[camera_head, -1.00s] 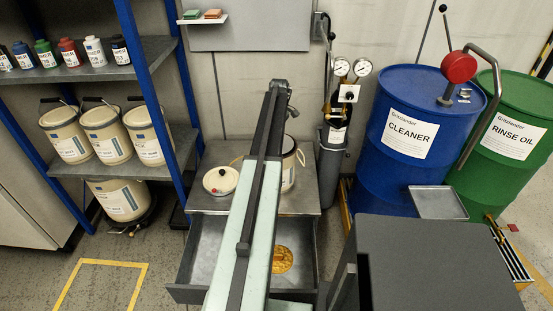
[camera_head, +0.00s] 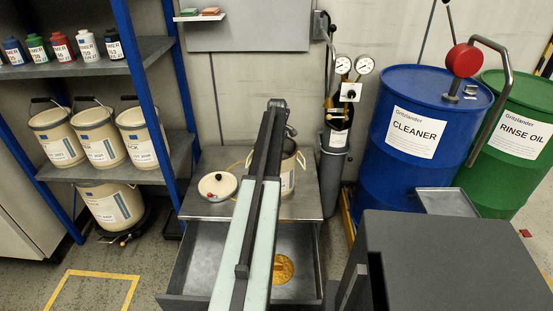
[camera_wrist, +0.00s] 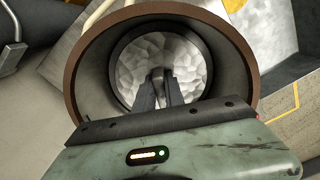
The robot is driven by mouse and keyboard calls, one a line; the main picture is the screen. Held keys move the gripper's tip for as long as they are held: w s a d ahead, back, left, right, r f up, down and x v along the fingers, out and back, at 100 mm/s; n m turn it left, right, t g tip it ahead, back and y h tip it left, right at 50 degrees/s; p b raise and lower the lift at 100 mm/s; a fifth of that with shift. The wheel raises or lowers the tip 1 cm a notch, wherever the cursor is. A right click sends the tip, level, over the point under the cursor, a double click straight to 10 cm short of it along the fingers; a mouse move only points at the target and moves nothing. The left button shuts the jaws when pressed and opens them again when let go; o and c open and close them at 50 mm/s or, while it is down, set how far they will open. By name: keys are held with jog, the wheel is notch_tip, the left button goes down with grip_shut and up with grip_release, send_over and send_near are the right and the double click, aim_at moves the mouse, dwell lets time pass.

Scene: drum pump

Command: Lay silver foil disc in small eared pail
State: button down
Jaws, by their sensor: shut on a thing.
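The small pail (camera_head: 288,182) stands on the cabinet top, partly hidden behind my arm. In the wrist view its brown rim (camera_wrist: 247,62) surrounds my gripper. The silver foil disc (camera_wrist: 185,52), crinkled and bright, shows within the pail's mouth, ringed by the dark inner wall. My gripper (camera_wrist: 165,76) is shut on the foil disc near its middle, fingers pointing down into the pail. I cannot tell whether the disc touches the bottom. In the head view the fingers and disc are hidden.
Below, an open drawer (camera_head: 200,265) holds a gold disc (camera_head: 284,268). A grey cylinder with gauges (camera_head: 334,165) stands right of the cabinet, near the blue drum (camera_head: 405,165).

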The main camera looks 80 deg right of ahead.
jog(key=c, duration=1.4)
grip_release()
jog(key=shift+f, duration=0.1)
notch_tip(320, 180, up, 12)
jog(key=p, duration=1.2)
jog(key=shift+r, duration=0.2)
